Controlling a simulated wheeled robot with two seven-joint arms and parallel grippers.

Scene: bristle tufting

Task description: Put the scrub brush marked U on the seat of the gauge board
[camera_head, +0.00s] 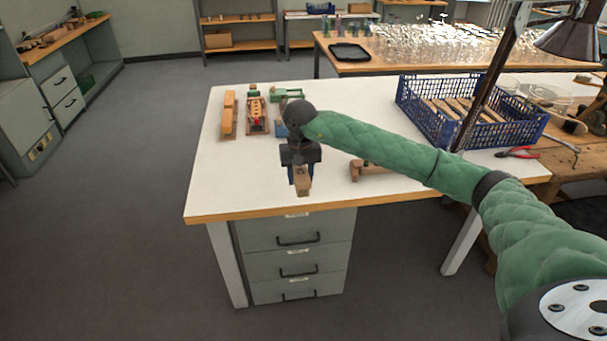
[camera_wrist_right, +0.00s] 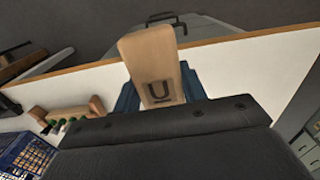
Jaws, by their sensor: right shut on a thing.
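My right gripper (camera_head: 301,166) is shut on the scrub brush (camera_head: 303,185), a pale wooden block, near the front edge of the white table. In the right wrist view the brush (camera_wrist_right: 160,72) shows a dark underlined U on its face, between the blue fingers (camera_wrist_right: 160,92). Its lower end is hidden by the gripper body. At the back left of the table stands a wooden board (camera_head: 257,117) with a red part and small pegs; it may be the gauge board, but its seat cannot be made out. My left gripper is not in view.
An orange-brown wooden block (camera_head: 228,116) and a green item (camera_head: 286,95) stand near that board. A wooden piece (camera_head: 367,170) lies right of my gripper. A blue crate (camera_head: 435,122) of wooden parts and red pliers (camera_head: 517,153) are further right. The front left tabletop is clear.

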